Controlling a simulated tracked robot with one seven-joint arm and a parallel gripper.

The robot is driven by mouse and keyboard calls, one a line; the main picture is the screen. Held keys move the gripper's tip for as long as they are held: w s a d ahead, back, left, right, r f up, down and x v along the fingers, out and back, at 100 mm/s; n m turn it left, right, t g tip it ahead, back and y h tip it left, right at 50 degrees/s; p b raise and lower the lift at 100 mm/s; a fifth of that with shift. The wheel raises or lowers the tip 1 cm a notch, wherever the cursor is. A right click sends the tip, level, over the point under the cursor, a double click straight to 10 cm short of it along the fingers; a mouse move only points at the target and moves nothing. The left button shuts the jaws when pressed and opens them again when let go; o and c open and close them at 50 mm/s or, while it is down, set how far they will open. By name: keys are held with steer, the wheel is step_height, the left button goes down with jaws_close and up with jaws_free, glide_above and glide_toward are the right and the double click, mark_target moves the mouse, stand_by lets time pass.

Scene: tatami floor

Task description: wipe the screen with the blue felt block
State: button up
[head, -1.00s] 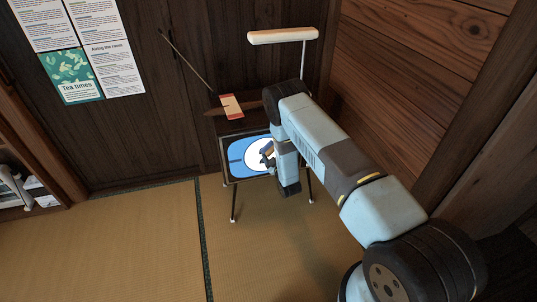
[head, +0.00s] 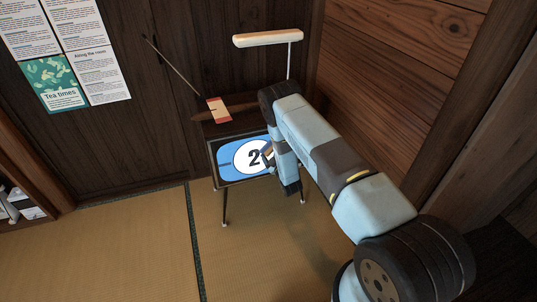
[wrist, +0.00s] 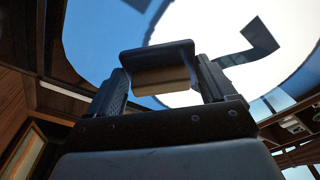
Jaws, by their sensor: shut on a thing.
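The screen (head: 226,165) is on a small set with thin legs by the dark wall. It shows a white disc with a black 2 on blue. My gripper (wrist: 163,85) is shut on the block (wrist: 158,52), which has a dark bluish-grey pad above a tan part. In the head view the block (head: 267,149) is small, in front of the screen's right side, and my arm hides part of that side. In the wrist view the bright screen (wrist: 190,40) fills the background behind the block. I cannot tell whether the pad touches it.
On top of the set lies a red and cream packet (head: 219,109), beside a thin antenna rod (head: 172,66). A white lamp bar (head: 268,39) stands above it on a post. A plank wall is close on the right. The tatami floor (head: 120,255) at left is clear.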

mark_target(261, 151)
steer(key=shift+a, duration=0.1)
steer(key=shift+s+a+r, duration=0.1)
steer(key=shift+s+a, duration=0.15)
steer(key=shift+a, duration=0.8)
steer(key=shift+s+a, duration=0.2)
steer(key=shift+a, duration=0.8)
steer(key=shift+s+a, duration=0.25)
steer(key=shift+a, duration=0.55)
steer(key=shift+s+a, duration=0.25)
steer(key=shift+a, duration=0.55)
steer(key=shift+s+d, duration=0.1)
steer(key=shift+r+v, duration=0.15)
steer(key=shift+v, duration=1.35)
steer(key=shift+r+v, duration=0.1)
steer(key=shift+v, duration=1.35)
steer(key=shift+s+f, duration=0.1)
steer(key=shift+s, duration=0.15)
steer(key=shift+a+v, duration=0.2)
steer(key=shift+v, duration=1.1)
